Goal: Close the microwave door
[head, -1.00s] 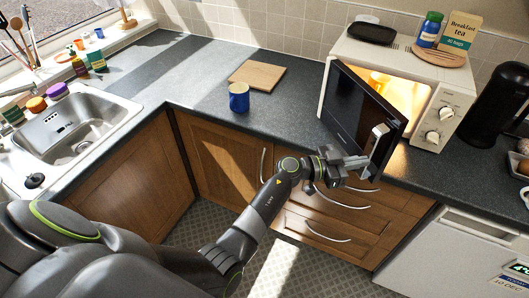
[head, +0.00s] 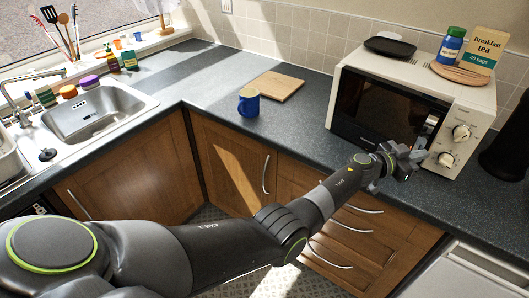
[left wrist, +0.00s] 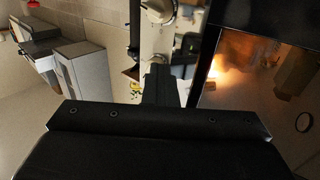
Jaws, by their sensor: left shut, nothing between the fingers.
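The white microwave (head: 400,62) stands on the worktop against the tiled wall. Its dark door (head: 375,108) lies flush or almost flush with the front; I cannot tell if a small gap is left. The pale door handle (head: 429,128) is at the door's right side. My left gripper (head: 416,156) is shut and empty, at the lower right of the door just below the handle; contact is unclear. In the left wrist view the gripper (left wrist: 163,85) points at the microwave front, with the door glass (left wrist: 255,70) glowing to the right. My right gripper is out of view.
A black tray (head: 390,47), a blue jar (head: 451,45) and a tea box (head: 484,48) stand on the microwave. A blue mug (head: 248,103) and a wooden board (head: 274,86) are left of it. The worktop in front of the mug is clear.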

